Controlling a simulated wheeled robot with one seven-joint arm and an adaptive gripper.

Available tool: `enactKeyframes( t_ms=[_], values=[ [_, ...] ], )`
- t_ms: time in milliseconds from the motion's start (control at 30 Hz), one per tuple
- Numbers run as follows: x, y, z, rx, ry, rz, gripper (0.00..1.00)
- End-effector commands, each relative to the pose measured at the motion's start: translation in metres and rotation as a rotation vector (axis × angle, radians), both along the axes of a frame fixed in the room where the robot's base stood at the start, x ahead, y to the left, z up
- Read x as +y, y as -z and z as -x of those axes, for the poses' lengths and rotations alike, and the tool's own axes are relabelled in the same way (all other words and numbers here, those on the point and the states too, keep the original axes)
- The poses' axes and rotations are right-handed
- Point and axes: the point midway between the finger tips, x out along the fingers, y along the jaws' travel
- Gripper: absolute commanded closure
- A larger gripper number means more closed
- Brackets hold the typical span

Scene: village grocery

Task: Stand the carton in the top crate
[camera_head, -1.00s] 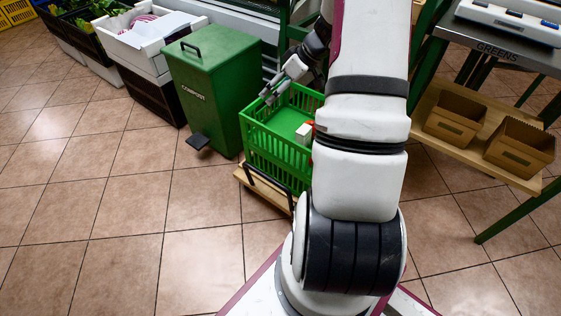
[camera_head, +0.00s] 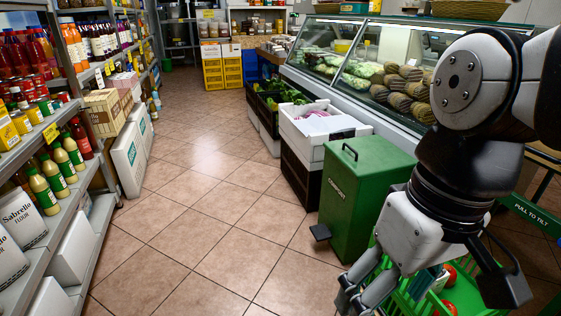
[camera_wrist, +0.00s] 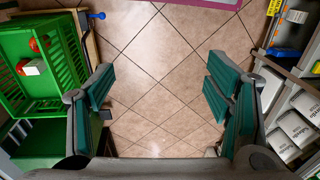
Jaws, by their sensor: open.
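The green slatted crate (camera_head: 405,299) is at the lower right of the head view, partly hidden by my arm; it also shows at the left of the wrist view (camera_wrist: 62,62). Inside it is a small white box (camera_wrist: 33,67), probably the carton, with red round items (camera_head: 449,274) beside it. I cannot tell whether the box stands or lies. My gripper (camera_head: 358,292) is beside the crate in the head view. In the wrist view my gripper (camera_wrist: 160,95) is open and empty, its teal-padded fingers wide apart over floor, right of the crate.
A green compost bin (camera_head: 365,195) with a pedal stands just behind the crate. White produce boxes (camera_head: 318,128) and a glass counter (camera_head: 375,75) lie beyond. Stocked shelves (camera_head: 62,165) line the left. The tiled aisle floor (camera_head: 205,215) between is clear.

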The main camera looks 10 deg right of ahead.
Motion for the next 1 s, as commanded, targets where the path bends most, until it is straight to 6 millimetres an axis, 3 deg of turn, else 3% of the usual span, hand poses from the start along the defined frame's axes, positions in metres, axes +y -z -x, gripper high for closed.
enactKeyframes(
  t_ms=[100,233,1000],
  values=[
    [-0.004,0.003,0.027,-0.005,0.039,0.061,0.28],
    [-0.008,0.006,0.041,-0.006,0.075,0.094,0.28],
    [-0.009,0.006,0.043,-0.006,0.085,0.101,0.28]
  ],
)
